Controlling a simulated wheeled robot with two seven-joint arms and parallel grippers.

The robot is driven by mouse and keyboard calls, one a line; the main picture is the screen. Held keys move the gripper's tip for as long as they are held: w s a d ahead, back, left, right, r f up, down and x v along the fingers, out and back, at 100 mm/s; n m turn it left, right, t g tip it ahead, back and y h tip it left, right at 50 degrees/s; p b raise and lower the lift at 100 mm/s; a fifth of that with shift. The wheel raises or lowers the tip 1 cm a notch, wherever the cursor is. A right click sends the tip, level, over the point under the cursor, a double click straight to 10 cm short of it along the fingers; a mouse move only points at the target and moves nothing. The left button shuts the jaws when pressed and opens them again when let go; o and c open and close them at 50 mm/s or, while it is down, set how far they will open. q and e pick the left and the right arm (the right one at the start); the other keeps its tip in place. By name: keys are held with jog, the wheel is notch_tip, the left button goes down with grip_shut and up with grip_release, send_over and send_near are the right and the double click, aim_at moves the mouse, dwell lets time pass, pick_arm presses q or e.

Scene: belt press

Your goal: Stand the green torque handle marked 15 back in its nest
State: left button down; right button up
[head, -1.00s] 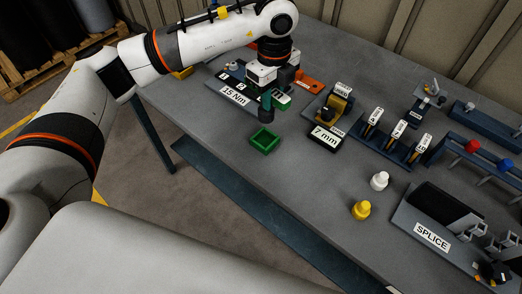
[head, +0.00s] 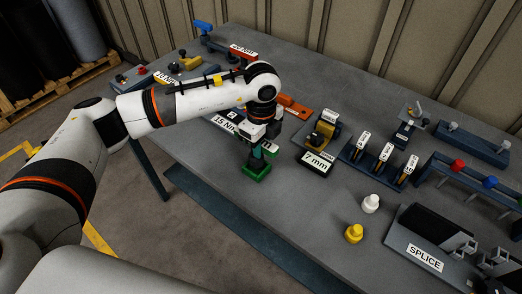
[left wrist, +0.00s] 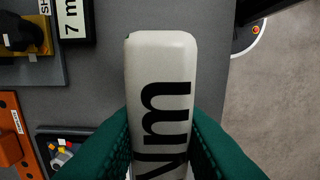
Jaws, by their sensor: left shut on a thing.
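My left gripper (head: 262,142) is shut on the green torque handle (head: 256,156), which hangs roughly upright below it. In the left wrist view the handle's white label (left wrist: 160,75) shows large black "Nm" lettering between green sides; the number is not visible there. My right gripper is not in view.
White (head: 370,204) and yellow (head: 354,233) knobs and the SPLICE fixture (head: 425,257) are further right. The table in front of the nest is clear.

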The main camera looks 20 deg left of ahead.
aim_at(262, 159)
pick_arm(q)
notch_tip(262, 159, down, 3)
jog(key=shift+r+p, duration=0.1)
jog(key=shift+p, duration=0.3)
jog(key=shift+f+b, duration=0.3)
jog(key=shift+f, duration=0.05)
jog(key=c, duration=1.2)
grip_release()
jog(key=shift+o, duration=0.2)
jog(key=shift+r, duration=0.2)
